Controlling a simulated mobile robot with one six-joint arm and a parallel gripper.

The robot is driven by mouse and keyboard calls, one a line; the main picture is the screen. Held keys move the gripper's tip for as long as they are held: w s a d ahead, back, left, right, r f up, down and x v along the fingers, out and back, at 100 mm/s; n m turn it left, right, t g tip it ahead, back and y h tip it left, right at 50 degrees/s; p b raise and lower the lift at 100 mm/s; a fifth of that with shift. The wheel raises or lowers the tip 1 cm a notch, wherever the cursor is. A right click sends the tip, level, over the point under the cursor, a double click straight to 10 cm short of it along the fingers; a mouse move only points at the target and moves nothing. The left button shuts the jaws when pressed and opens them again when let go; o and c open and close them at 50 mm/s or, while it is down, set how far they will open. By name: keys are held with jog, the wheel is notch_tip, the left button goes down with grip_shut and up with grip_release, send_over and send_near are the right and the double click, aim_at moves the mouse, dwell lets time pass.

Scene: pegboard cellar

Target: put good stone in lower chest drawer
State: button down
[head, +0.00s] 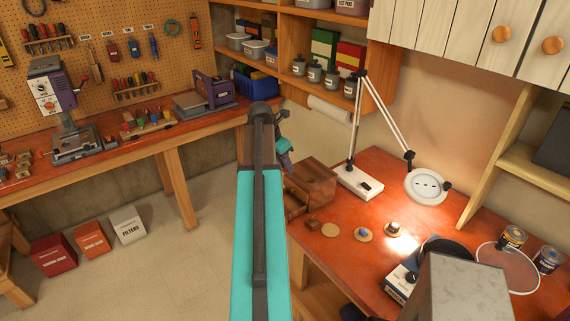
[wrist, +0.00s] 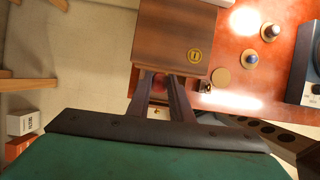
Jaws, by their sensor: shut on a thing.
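The small brown wooden chest (head: 312,183) stands at the left end of the red-brown bench, left of the lamp. A drawer (head: 294,205) low on its front looks pulled out. In the wrist view the chest's top (wrist: 172,35) bears a yellow round mark, and a small brass knob (wrist: 157,111) shows below it. One round pad (head: 330,231) is empty. A blue stone (head: 364,232) and a greyish stone (head: 393,227) sit on other pads.
A small brown block (head: 313,222) lies near the chest. The lamp (head: 360,180) stands right of the chest, its round head (head: 427,186) over the bench. A dark-topped device (head: 400,283) and paint tins (head: 512,238) are farther right.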

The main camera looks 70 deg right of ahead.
jog(key=shift+f, duration=0.1)
dwell(0.3)
jog(key=shift+f, duration=2.9)
jog(key=c, duration=1.5)
grip_release()
jog(key=shift+b+v, duration=2.3)
jog(key=shift+v, duration=4.6)
jog(key=shift+w+a+f, duration=0.1)
jog(key=shift+w+a, duration=0.05)
jog(key=shift+a, duration=0.05)
